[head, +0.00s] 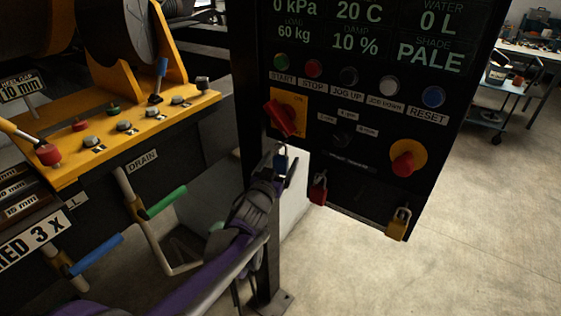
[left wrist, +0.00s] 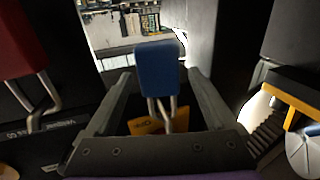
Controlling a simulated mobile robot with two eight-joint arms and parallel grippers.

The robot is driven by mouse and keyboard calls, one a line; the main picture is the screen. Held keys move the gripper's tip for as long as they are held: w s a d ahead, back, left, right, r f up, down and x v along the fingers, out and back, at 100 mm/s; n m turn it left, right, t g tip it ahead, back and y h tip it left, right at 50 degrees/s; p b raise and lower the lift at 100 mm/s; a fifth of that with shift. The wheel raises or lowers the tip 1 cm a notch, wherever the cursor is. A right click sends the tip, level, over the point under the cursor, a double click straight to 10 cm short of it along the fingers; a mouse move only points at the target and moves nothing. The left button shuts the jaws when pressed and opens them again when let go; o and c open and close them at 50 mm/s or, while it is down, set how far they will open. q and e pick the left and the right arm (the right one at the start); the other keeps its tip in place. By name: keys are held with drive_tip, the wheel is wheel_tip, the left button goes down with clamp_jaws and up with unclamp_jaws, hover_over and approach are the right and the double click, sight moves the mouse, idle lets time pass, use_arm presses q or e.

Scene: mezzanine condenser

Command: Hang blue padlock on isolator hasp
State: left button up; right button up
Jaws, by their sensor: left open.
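The blue padlock (head: 281,161) is upright just below the isolator's red handle (head: 280,118) and yellow plate (head: 301,101). In the left wrist view the blue padlock (left wrist: 158,69) stands between my left gripper's fingers (left wrist: 155,92), with visible gaps on both sides. Its metal shackle points toward the yellow plate (left wrist: 145,127). My left gripper (head: 284,171) is open around the padlock in the head view. The hasp is too small and dark to make out, so I cannot tell whether the shackle passes through it. My right gripper is out of view.
A red padlock (head: 318,190) and a yellow padlock (head: 399,224) hang along the panel's lower edge. A red knob (head: 402,164) sits on the panel's right. The yellow machine (head: 130,128) with coloured levers stands at left.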

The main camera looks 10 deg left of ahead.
use_arm(q)
drive_tip(key=s+a+f+n+g+y+b, duration=0.1)
drive_tip(key=s+a+f, duration=0.1)
drive_tip(key=s, duration=0.6)
drive_tip(key=s+a+f+n+g+y, duration=0.1)
drive_tip(key=s+a+g+y, duration=0.1)
drive_tip(key=s, duration=0.5)
drive_tip(key=s+d+f+g, duration=0.1)
drive_tip(key=s+f+g, duration=0.2)
drive_tip(key=s, duration=0.4)
drive_tip(key=s+d+f+g+h, duration=0.1)
drive_tip(key=s+f+g, duration=0.2)
drive_tip(key=s+f, duration=0.3)
drive_tip(key=s+f+m+g, duration=0.1)
drive_tip(key=s+f+g, duration=0.2)
drive_tip(key=s, duration=0.6)
wheel_tip(320, 180, down, 2)
drive_tip(key=shift+s+d+f+g+p, duration=0.1)
drive_tip(key=shift+s+d+g+p, duration=0.2)
drive_tip(key=shift+d+p, duration=0.15)
drive_tip(key=shift+a, duration=0.1)
idle(0.5)
